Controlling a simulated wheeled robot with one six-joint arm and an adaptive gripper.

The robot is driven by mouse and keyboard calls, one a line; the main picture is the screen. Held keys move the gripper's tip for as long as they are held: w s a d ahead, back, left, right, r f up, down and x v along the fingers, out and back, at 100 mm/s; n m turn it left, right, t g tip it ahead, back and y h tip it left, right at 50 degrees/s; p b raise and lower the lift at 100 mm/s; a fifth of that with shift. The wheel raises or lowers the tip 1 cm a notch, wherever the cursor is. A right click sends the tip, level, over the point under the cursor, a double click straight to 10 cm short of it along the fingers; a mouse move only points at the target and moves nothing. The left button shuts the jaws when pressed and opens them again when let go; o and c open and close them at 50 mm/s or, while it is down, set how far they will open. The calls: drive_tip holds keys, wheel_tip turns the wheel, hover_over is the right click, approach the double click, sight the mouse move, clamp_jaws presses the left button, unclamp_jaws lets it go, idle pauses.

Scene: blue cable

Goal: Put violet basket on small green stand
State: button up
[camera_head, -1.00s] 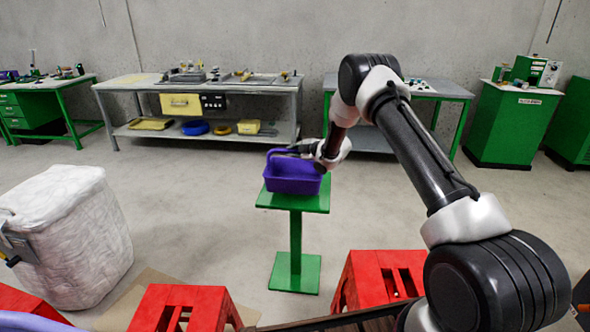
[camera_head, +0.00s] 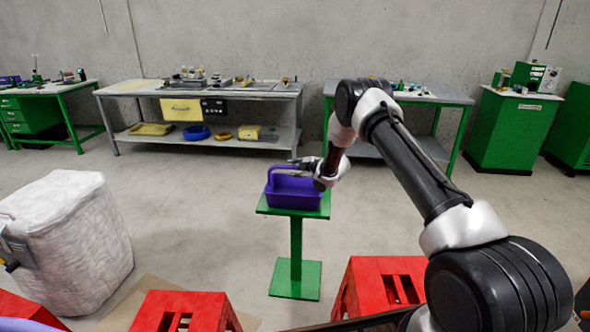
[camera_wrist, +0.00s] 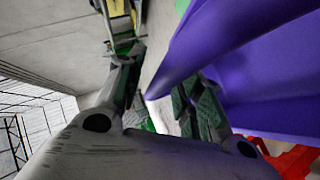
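The violet basket (camera_head: 293,194) rests upright on the top of the small green stand (camera_head: 295,237), and its handle arches up at the back. My gripper (camera_head: 297,167) is at the upper right of the basket, close to the handle. In the wrist view my gripper (camera_wrist: 160,95) has its two fingers spread, with floor showing between them. The violet handle and basket (camera_wrist: 270,75) fill the right side of that view, very near the right finger. I cannot tell whether a finger touches the handle.
Red crates (camera_head: 384,286) stand in front of the stand. A white wrapped bulky container (camera_head: 68,240) is at the left. A grey workbench (camera_head: 215,92) and a green-legged table (camera_head: 440,98) line the back wall. Open floor surrounds the stand.

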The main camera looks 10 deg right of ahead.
drive_tip(key=v, duration=1.2)
drive_tip(key=s+d+r+m+h, duration=0.1)
drive_tip(key=d+r+m+h, duration=0.15)
drive_tip(key=r, duration=0.45)
drive_tip(key=s+d+r+m+h, duration=0.1)
drive_tip(key=s+d+r+m, duration=0.15)
drive_tip(key=r, duration=0.45)
drive_tip(key=s+d+r+m+g+h, duration=0.2)
drive_tip(key=s+d+r+m+h, duration=0.3)
drive_tip(key=s+r, duration=0.65)
drive_tip(key=s+d+r+m+g, duration=0.1)
drive_tip(key=s+d+r+m, duration=0.15)
drive_tip(key=s, duration=0.65)
drive_tip(key=s+d+r+m+g, duration=0.1)
drive_tip(key=s+r+m, duration=0.15)
drive_tip(key=s, duration=0.55)
drive_tip(key=s+a+m+g, duration=0.1)
drive_tip(key=s+m, duration=0.1)
drive_tip(key=s, duration=0.9)
drive_tip(key=s+a+f+m+g+y, duration=0.1)
drive_tip(key=s+m+g, duration=0.1)
drive_tip(key=s, duration=0.9)
drive_tip(key=shift+a+f, duration=0.2)
drive_tip(key=shift+a, duration=0.1)
